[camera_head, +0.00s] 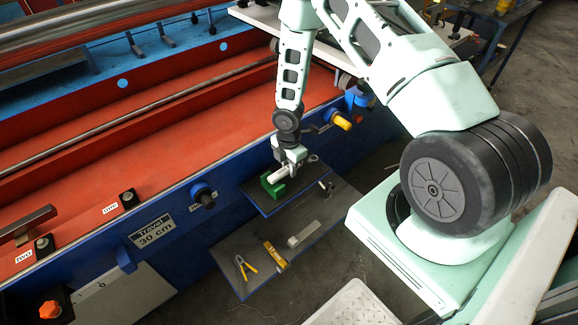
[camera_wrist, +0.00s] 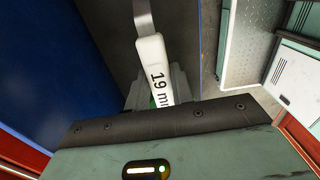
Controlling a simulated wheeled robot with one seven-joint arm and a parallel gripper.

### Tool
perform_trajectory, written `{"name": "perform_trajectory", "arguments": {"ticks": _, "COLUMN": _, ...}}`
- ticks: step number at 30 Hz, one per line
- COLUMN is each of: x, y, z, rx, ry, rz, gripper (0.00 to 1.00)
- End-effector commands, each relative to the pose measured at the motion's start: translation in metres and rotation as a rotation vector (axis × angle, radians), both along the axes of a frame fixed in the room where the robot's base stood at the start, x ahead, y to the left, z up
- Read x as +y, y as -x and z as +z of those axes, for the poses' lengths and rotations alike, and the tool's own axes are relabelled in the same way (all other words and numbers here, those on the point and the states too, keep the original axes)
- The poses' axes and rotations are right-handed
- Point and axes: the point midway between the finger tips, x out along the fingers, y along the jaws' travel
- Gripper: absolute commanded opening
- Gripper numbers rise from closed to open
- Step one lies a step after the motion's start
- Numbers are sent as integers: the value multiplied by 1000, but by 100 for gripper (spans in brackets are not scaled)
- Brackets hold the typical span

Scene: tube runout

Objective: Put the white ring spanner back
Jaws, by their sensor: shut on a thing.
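The white ring spanner (camera_wrist: 155,62) shows in the wrist view as a white handle marked "19 m", the rest of the mark cut off, with a grey metal shank at the top. Its ring end is out of that view. My gripper (camera_wrist: 158,92) is shut on the handle. In the head view my gripper (camera_head: 288,165) is low over the small upper shelf, with the white handle (camera_head: 277,175) beside a green holder (camera_head: 272,188). I cannot tell whether the spanner touches the holder. A little green shows behind the handle in the wrist view.
The dark upper shelf (camera_head: 262,203) is fixed to the blue machine side; a small tool (camera_head: 327,187) lies to the right. The lower shelf (camera_head: 318,240) bears yellow pliers (camera_head: 246,266), a yellow tool (camera_head: 274,255) and a grey block (camera_head: 303,235). A yellow-ended knob (camera_head: 342,121) juts out behind.

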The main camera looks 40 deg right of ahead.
Motion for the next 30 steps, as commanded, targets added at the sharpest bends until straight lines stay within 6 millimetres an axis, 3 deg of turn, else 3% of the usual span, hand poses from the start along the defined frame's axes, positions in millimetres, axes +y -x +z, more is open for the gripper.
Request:
{"name": "perform_trajectory", "arguments": {"ticks": 24, "x": 0, "y": 0, "z": -16, "rx": 0, "ry": 0, "rz": 0, "gripper": 0}}
{"name": "perform_trajectory", "arguments": {"ticks": 25, "x": 0, "y": 0, "z": -16, "rx": 0, "ry": 0, "rz": 0, "gripper": 26}}
{"name": "perform_trajectory", "arguments": {"ticks": 27, "x": 0, "y": 0, "z": -16, "rx": 0, "ry": 0, "rz": 0, "gripper": 45}}
{"name": "perform_trajectory", "arguments": {"ticks": 30, "x": 0, "y": 0, "z": -16, "rx": 0, "ry": 0, "rz": 0, "gripper": 49}}
